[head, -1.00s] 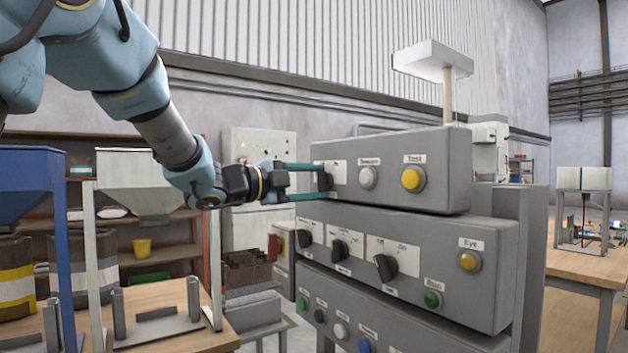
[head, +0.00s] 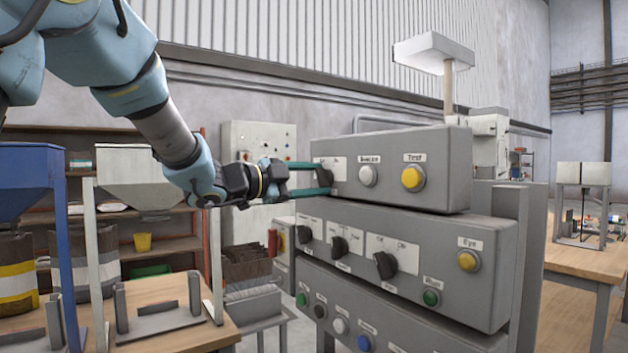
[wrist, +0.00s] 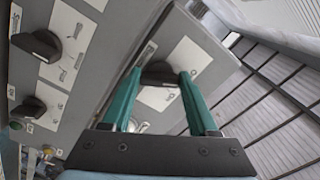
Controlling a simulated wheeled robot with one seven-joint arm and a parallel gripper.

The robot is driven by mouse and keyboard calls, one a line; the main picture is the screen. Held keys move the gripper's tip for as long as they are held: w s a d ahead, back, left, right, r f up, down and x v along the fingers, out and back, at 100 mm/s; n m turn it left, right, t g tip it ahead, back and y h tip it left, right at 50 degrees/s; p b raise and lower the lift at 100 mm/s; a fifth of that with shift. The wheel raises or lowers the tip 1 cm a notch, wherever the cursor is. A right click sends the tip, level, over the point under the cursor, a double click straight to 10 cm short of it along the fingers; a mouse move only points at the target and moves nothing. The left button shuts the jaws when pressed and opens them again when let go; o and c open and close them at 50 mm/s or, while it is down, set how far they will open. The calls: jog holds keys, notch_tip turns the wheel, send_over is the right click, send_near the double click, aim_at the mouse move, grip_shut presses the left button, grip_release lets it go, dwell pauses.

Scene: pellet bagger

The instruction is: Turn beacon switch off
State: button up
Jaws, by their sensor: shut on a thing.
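The switch is a dark rotary knob (head: 325,177) on a white plate at the left end of the top grey control box (head: 450,190). My gripper (head: 320,178) reaches it from the left, with its two green fingers on either side of the knob. In the wrist view, the knob (wrist: 158,73) sits between the fingertips of my gripper (wrist: 160,76), which is shut on it. The fingers partly hide the plate and its markings. A pale round lamp (head: 368,176), with a label that seems to read "Beacon", sits to the right, unlit.
A yellow round button (head: 413,178) is further right on the top box. The box below carries several dark rotary knobs, including one near its middle (head: 385,265). A hopper stand (head: 140,180) is at left.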

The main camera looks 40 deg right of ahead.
jog(key=o, duration=1.4)
jog(key=shift+a, duration=0.1)
jog(key=a+b, duration=0.1)
jog(key=a, duration=0.2)
jog(key=a+b, duration=0.1)
jog(key=a, duration=0.3)
jog(key=a+b, duration=0.1)
jog(key=a, duration=0.2)
jog(key=shift+w+a, duration=0.3)
jog(key=shift+a, duration=0.05)
jog(key=shift+w+f, duration=0.1)
